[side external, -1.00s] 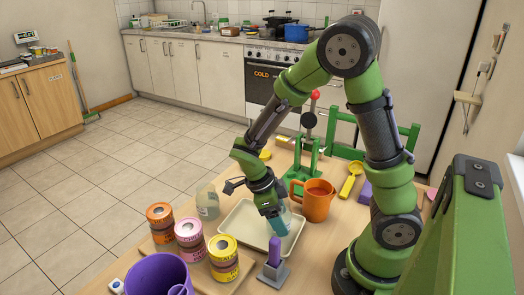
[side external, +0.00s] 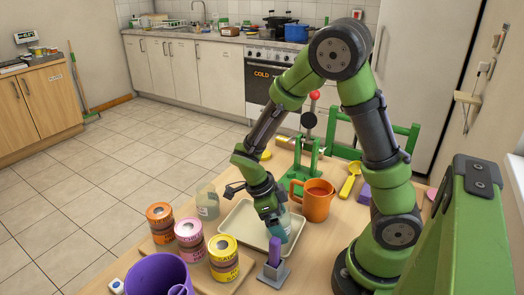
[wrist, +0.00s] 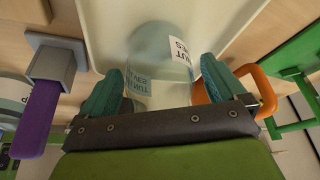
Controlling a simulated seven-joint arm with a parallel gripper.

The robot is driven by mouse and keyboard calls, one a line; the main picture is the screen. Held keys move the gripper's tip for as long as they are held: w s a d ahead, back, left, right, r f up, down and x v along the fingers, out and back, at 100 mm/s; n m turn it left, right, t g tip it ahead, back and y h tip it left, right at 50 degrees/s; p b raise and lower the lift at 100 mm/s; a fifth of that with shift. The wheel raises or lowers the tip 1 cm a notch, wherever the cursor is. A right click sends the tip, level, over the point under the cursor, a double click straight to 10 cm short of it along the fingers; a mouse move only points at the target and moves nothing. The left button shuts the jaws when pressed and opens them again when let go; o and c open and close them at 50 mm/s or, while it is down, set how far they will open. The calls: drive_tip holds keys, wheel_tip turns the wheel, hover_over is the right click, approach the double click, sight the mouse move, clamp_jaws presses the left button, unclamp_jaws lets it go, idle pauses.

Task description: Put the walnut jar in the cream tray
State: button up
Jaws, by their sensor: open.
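A clear glass jar (wrist: 150,48) with a white label stands at the cream tray (wrist: 225,12), between my fingers in the wrist view. Only part of its label shows, with letters ending in "NUT", so I cannot read the full name. In the side view the jar (side external: 285,222) is partly hidden by my gripper (side external: 272,228), over the cream tray (side external: 237,230). My gripper also shows in the wrist view (wrist: 160,88). Its teal fingers are open, one on each side of the jar. I cannot tell whether either finger touches it.
A second clear jar (side external: 207,202) stands behind the tray at its left. An orange mug (side external: 316,201) stands right of the tray. A purple-handled tool in a grey stand (side external: 274,262) is in front. Several tape-topped jars (side external: 223,255) and a purple bucket (side external: 158,273) are front left.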

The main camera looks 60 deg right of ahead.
drive_tip(key=v, duration=1.2)
drive_tip(key=s+a+r+n+t+y, duration=0.2)
drive_tip(key=r+n+t, duration=0.3)
drive_tip(key=n, duration=0.8)
drive_tip(key=s+a+r+n+t+y, duration=0.2)
drive_tip(key=r+n+t, duration=0.3)
drive_tip(key=n, duration=0.8)
drive_tip(key=shift+s+r+t, duration=0.25)
drive_tip(key=shift+s+t, duration=0.35)
drive_tip(key=shift+s, duration=0.05)
